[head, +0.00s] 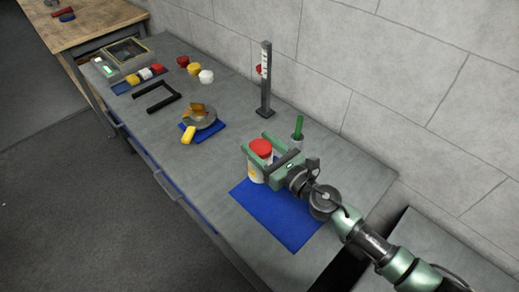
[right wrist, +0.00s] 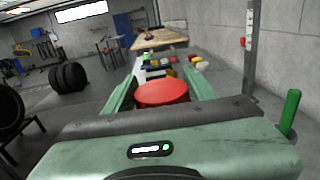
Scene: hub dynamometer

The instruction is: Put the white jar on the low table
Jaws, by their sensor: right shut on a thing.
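A white jar (head: 255,174) with a red lid and a yellow patch on its side is between the fingers of my right gripper (head: 257,144). My right gripper is shut on it. The jar is upright at the back edge of a blue mat (head: 275,220) on the grey bench; I cannot tell whether it touches the mat. In the right wrist view the red lid (right wrist: 162,92) shows between the green fingers, and the body is hidden. A lower grey surface (head: 435,250) shows at the bottom right, possibly the low table. My left gripper is not in view.
A dark upright post (head: 265,85) and a holder with a green stick (head: 298,128) stand behind the jar. A round metal device (head: 200,117), a black bracket (head: 156,97) and several small coloured caps lie farther along the bench. A wall runs behind. A wooden table (head: 85,22) is far left.

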